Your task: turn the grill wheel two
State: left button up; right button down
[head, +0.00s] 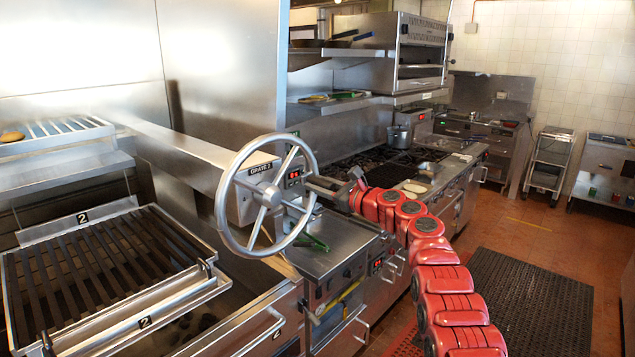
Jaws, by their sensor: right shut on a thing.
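The grill wheel (270,195) is a silver spoked handwheel on a grey housing labelled "GRATE 2", in the middle of the head view. My right gripper (316,189), at the end of my red arm, is at the right side of the wheel and shut on its rim. The grip itself is small and partly hidden by the rim. The grate marked 2 (100,265) has dark parallel bars in a metal frame and lies to the left, below the wheel. My left gripper is not in view.
A second rack (50,132) with a bun-like item stands at the far left. A steel counter (335,252) lies below the wheel, with a green-handled tool on it. A stove (385,165) and shelves are behind. A black floor mat (535,305) lies on open floor at right.

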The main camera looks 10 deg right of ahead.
jog(key=shift+f, duration=0.6)
jog(key=c, duration=1)
grip_release()
jog(key=o, duration=0.4)
jog(key=shift+s+r, duration=0.1)
jog(key=shift+o, duration=0.2)
